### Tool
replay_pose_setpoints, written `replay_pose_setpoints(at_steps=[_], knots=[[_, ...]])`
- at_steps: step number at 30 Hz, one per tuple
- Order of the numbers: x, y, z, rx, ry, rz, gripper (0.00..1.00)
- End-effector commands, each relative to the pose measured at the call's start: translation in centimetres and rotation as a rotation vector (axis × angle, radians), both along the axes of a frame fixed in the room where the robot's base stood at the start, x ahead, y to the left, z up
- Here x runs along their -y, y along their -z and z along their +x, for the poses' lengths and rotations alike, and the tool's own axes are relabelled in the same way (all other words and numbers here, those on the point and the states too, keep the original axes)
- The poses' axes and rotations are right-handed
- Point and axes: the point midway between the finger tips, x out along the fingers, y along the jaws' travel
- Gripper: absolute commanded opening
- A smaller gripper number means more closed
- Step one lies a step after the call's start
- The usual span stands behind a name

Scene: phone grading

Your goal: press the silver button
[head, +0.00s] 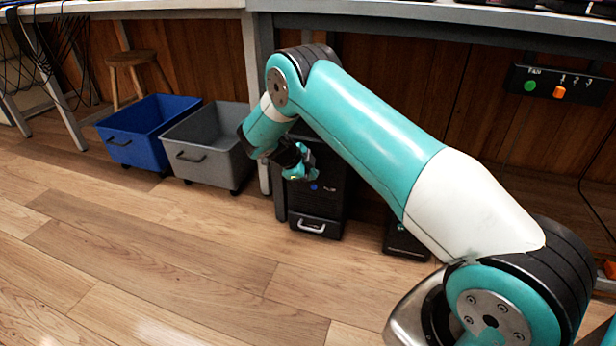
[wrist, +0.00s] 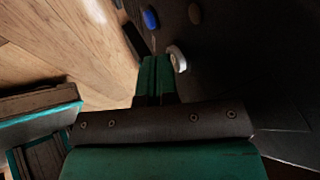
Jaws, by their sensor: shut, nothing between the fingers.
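A black cabinet (head: 333,195) stands under the table, with a silver handle (head: 311,227) low on its front. A blue button (head: 314,187) shows on its front; it also shows in the wrist view (wrist: 150,18), near a brownish button (wrist: 195,12). A round, pale silver button (wrist: 177,58) stands out from the dark face in the wrist view. My gripper (head: 312,176) is in front of the cabinet's upper front. Its fingers (wrist: 155,62) are shut and empty, with the tips just left of the silver button. Whether they touch it cannot be told.
A blue bin (head: 125,130) and a grey bin (head: 195,172) stand left of the cabinet. A small black box (head: 404,243) lies on the floor to its right. A panel with green and orange buttons (head: 559,91) hangs at the right. The wooden floor in front is clear.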

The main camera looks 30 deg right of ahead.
Motion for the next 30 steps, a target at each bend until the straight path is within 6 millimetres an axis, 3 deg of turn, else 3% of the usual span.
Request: replay_pose_setpoints(at_steps=[18, 23, 28, 30], knots=[[1.9, 0.0, 0.6, 0.007, -0.003, 0.003, 0.00], [0.8, -0.2, -0.1, -0.002, 0.000, 0.003, 0.00], [-1.8, -0.2, -2.1, -0.025, 0.009, 0.003, 0.00], [-2.8, -2.4, -1.9, -0.019, 0.012, 0.003, 0.00]])
